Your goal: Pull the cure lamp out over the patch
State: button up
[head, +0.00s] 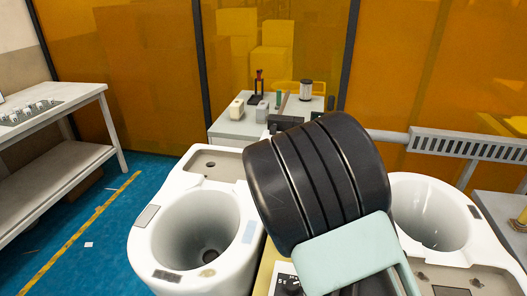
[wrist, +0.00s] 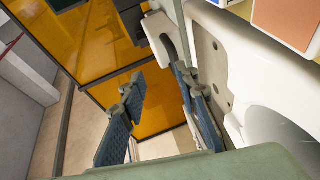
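My gripper (wrist: 157,80) shows in the wrist view with its two blue-padded fingers spread apart and nothing between them. In the head view my dark ribbed arm hides it. A white rounded part with a grey curved bar (wrist: 170,45) lies just beyond the right finger, beside a white body; I cannot tell whether it is the cure lamp. No lamp is clearly identifiable in the head view. A grey rectangle (head: 147,216) lies on the opposite side of that rim.
The left toilet (head: 176,275) and right toilet (head: 415,190) stand on either side of my arm. A small table (head: 226,130) with tools stands behind. A workbench (head: 60,112) is at left. Blue floor between it and the left toilet is mostly clear.

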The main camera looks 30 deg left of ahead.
jog(key=shift+n+g, duration=0.3)
jog(key=shift+s+a+f+p+x, duration=0.15)
jog(key=shift+s+a+f+x, duration=0.1)
jog(key=shift+x, duration=1.65)
jog(key=shift+s+a+f+p+x, duration=0.2)
jog(key=shift+s+f+x, duration=0.1)
jog(key=shift+x, duration=1.6)
jog(key=shift+s+a+f+p+x, duration=0.15)
jog(key=shift+s+a+f+x, duration=0.1)
jog(key=shift+x, duration=1.65)
grip_shut()
